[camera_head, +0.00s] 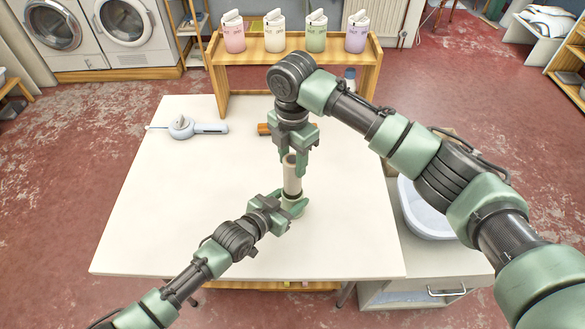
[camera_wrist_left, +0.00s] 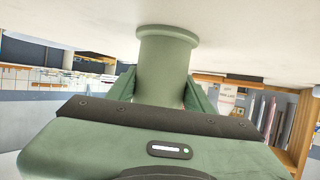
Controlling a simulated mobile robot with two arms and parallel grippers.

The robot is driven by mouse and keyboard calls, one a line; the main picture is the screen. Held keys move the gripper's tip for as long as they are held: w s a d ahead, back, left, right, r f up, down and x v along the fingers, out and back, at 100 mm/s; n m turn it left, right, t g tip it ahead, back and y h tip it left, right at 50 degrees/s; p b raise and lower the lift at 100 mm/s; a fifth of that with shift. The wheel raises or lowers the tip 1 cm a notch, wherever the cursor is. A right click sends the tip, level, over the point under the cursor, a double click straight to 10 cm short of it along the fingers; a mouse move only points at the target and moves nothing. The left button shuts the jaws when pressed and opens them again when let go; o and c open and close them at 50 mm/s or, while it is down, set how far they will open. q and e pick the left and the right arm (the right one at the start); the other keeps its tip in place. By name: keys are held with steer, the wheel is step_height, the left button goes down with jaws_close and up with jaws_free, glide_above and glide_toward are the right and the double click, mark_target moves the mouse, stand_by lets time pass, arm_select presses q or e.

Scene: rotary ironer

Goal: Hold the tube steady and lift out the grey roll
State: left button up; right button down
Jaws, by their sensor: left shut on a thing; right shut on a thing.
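The pale green tube (camera_wrist_left: 166,65) stands on its flanged foot on the white table; the left wrist view shows it upside down. In the head view its lower part (camera_head: 294,207) is largely covered by my left gripper (camera_head: 293,206), which is shut around it low down. The grey roll (camera_head: 292,180), a pale beige-grey cylinder, stands upright above the tube, with a dark band near its lower end. My right gripper (camera_head: 291,161) points down from above and is shut on the roll's upper end. How deep the roll sits in the tube is hidden.
The white table (camera_head: 160,235) is mostly clear. A pale blue handled tool (camera_head: 198,128) lies at its back left, and a small orange item (camera_head: 264,129) lies behind my right gripper. A wooden shelf (camera_head: 225,66) with several pastel bottles stands behind. A white basin (camera_head: 425,212) is at the right.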

arm_select(q)
steer(key=o, duration=1.6)
steer(key=shift+o, duration=0.2)
